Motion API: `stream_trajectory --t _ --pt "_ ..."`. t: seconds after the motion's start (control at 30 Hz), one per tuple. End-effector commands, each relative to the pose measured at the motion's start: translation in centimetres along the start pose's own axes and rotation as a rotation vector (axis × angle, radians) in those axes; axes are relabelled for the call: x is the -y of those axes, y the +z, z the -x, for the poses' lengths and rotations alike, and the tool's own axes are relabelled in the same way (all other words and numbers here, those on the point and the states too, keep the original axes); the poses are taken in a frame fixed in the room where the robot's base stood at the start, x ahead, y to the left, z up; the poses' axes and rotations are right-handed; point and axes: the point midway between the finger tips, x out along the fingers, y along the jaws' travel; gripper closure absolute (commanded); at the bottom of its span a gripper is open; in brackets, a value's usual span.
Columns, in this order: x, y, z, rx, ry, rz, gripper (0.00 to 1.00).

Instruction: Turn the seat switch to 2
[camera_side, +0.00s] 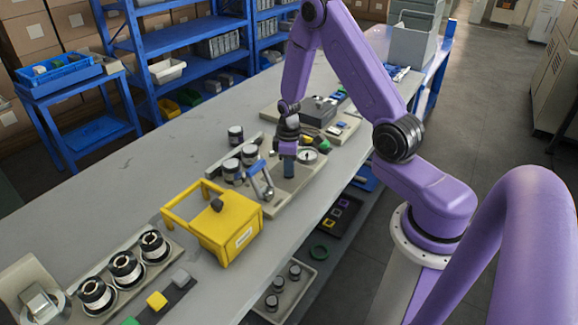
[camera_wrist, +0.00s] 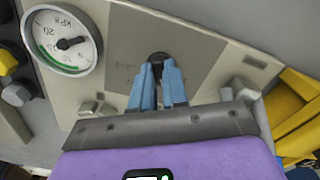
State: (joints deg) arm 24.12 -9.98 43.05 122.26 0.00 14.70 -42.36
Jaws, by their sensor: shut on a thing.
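The seat switch is a black knob (camera_wrist: 159,60) on a pale grey-beige panel (camera_wrist: 205,65), in the upper middle of the wrist view. My gripper (camera_wrist: 158,82) points down at it, its two blue fingers shut on the knob. Faint markings show on the panel left of the knob, too small to read. Which mark the knob points to cannot be told, as the fingers cover part of it. In the side view my gripper (camera_side: 288,170) is down at the panel and hides the knob.
A round gauge (camera_wrist: 64,41) with a black needle sits left of the fingers. A blue-handled lever (camera_side: 262,180) stands close by on the panel's near end. A yellow frame box (camera_side: 228,228) and several dark jars (camera_side: 231,169) stand near.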

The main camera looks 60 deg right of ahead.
Motion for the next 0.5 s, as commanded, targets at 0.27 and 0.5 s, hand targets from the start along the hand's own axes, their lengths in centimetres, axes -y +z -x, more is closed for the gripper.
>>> stream_trajectory --t 0.27,0.5 --pt "-0.02 0.00 0.07 0.000 0.000 0.098 1.00" --pt "-0.03 0.00 0.07 0.000 0.000 0.120 1.00"
